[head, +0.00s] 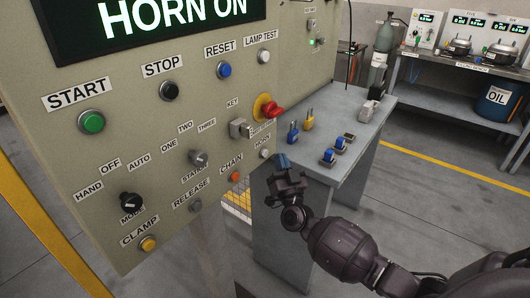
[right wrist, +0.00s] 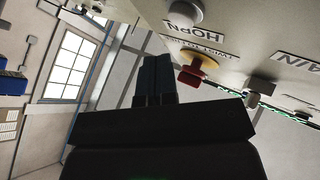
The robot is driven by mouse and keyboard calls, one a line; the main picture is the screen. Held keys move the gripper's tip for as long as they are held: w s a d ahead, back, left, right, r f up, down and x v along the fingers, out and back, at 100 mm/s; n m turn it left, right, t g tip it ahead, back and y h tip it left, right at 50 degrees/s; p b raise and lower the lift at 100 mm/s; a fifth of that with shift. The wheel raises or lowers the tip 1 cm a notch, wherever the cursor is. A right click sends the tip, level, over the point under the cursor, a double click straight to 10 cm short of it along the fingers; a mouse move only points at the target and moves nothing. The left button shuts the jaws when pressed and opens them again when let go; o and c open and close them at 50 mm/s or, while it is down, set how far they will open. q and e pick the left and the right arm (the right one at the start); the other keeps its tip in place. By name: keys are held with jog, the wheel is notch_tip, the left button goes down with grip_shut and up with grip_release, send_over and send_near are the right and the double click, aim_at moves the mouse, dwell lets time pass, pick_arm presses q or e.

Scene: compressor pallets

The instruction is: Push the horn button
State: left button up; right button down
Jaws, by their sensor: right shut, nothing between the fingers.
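The horn button (head: 265,153) is a small pale round button at the lower right of the beige control panel (head: 110,200), below the HORN label. In the right wrist view the horn button (right wrist: 187,12) shows at the top edge, beside its upside-down label. My right gripper (head: 282,160) is just right of the button in the head view, fingers shut and empty. The shut dark-blue fingers (right wrist: 155,75) also show in the right wrist view, with a gap in the picture between them and the button. Whether they touch the panel cannot be told. The display (head: 160,22) reads HORN ON. My left gripper is not in view.
A red emergency knob (head: 270,109) on a yellow base sticks out above the horn button. A key switch (head: 239,129) and the orange chain button (head: 235,176) are nearby. A grey table (head: 340,175) with padlocks stands behind my right gripper.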

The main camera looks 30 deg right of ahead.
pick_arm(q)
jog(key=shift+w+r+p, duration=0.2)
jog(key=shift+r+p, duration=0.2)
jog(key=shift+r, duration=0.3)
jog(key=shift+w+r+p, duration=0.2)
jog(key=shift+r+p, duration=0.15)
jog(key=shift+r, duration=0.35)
pick_arm(e)
jog(key=shift+s+d+r, duration=0.1)
jog(key=shift+s+d, duration=0.25)
jog(key=shift+s, duration=0.4)
jog(key=shift+s+d+f, duration=0.1)
jog(key=shift+s+d, duration=0.2)
jog(key=shift+s, duration=0.5)
jog(key=shift+s+d+r, duration=0.1)
jog(key=shift+s+d, duration=0.25)
jog(key=shift+s, duration=0.4)
